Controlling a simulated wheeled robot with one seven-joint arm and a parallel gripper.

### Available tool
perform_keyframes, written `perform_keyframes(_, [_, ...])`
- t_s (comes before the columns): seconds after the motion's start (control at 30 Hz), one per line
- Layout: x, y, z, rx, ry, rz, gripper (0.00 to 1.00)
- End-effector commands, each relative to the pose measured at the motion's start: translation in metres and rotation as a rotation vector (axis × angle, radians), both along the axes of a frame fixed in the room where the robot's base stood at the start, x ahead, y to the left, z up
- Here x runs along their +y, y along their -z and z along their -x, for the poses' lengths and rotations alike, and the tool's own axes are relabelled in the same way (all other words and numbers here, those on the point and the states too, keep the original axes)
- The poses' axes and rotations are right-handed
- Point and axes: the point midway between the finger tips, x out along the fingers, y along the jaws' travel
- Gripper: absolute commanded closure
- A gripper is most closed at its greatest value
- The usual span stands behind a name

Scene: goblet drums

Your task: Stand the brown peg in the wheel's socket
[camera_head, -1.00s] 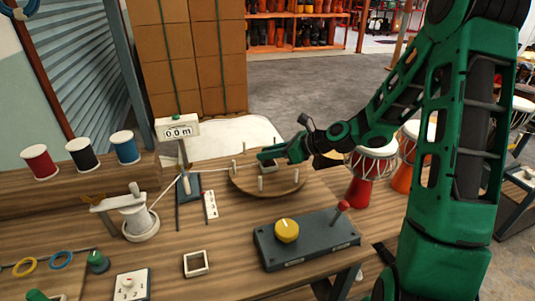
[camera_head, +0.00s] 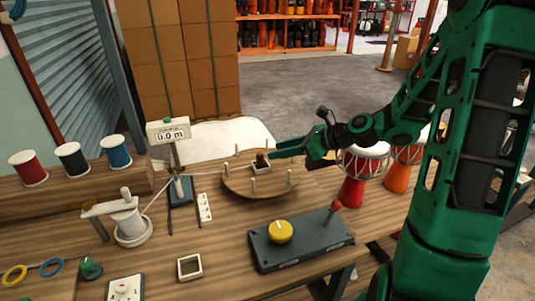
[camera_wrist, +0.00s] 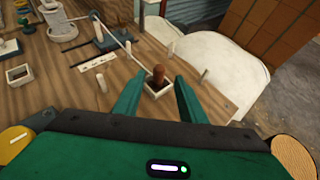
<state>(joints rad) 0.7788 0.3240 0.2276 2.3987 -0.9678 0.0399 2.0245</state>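The round wooden wheel (camera_head: 235,184) lies on the bench with several pale upright pegs around its rim. A small pale square socket (camera_head: 262,167) sits on its far side. The brown peg (camera_head: 261,158) stands upright in that socket; the wrist view also shows the brown peg (camera_wrist: 158,74) inside the pale square socket (camera_wrist: 149,90). My gripper (camera_head: 276,151) is just right of the peg in the head view. In the wrist view my gripper (camera_wrist: 156,84) has its two green fingers apart, one on each side of the socket, with nothing between them touching.
A grey box with a yellow knob (camera_head: 280,232) and red-tipped lever stands in front. An empty pale square frame (camera_head: 190,267) lies front left. A winch spool (camera_head: 130,222) sends a cord towards the wheel.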

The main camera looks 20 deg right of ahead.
Motion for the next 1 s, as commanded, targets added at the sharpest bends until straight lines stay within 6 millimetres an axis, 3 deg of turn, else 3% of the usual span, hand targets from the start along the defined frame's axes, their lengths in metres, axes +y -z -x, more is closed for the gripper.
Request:
perform_keyframes(0.3, [-0.022,-0.017,0.022,0.000,0.000,0.000,0.63])
perform_keyframes(0.87, [-0.023,-0.018,0.024,-0.001,-0.004,0.003,0.63])
perform_keyframes(1.0, [-0.014,-0.014,0.029,-0.030,-0.067,0.096,0.63])
